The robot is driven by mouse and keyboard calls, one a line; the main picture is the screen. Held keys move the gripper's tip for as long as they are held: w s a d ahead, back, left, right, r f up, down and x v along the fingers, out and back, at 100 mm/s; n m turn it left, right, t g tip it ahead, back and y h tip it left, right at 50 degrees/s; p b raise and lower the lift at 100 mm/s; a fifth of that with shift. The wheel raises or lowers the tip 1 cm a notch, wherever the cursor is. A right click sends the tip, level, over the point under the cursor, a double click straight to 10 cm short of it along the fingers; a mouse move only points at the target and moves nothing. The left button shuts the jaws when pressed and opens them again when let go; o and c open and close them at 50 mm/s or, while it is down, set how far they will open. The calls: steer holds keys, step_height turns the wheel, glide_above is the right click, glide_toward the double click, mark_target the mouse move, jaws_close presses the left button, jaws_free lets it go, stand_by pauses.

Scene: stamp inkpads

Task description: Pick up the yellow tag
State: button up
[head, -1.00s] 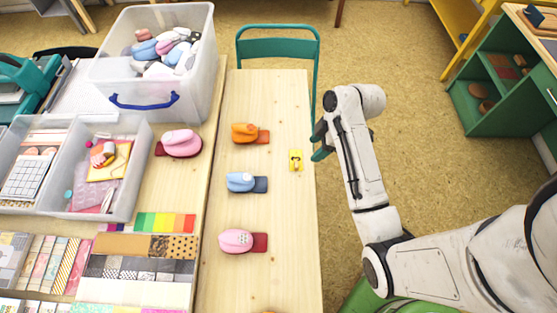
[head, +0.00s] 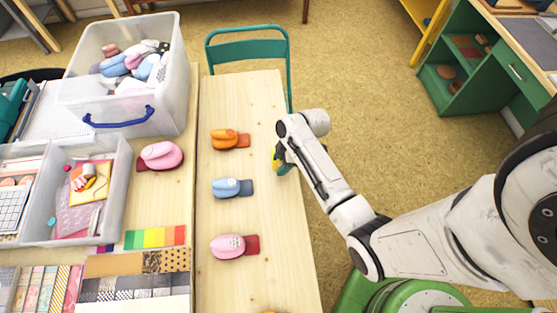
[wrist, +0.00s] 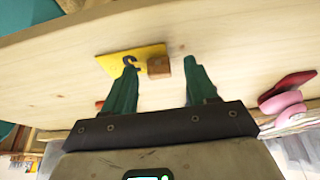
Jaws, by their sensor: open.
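The yellow tag (wrist: 112,63) lies on the pale wooden table, with a dark mark and a small brown wooden block (wrist: 158,68) at its edge. In the head view only a sliver of the tag (head: 275,158) shows; my gripper hides the rest. My gripper (wrist: 160,65) is open, with its two green fingers spread. In the wrist view the left fingertip overlaps the tag, and the brown block appears between the fingertips. I cannot tell whether the fingers touch the tag. In the head view my gripper (head: 281,158) is over the table's right edge area.
Orange (head: 224,139), blue (head: 226,187) and pink (head: 228,246) stamps with pads stand in a column left of my gripper. A clear bin (head: 160,110) and trays stand further left. A green chair (head: 248,31) is at the table's far end. Bare table lies between stamps and gripper.

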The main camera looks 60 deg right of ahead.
steer(key=c, duration=0.9)
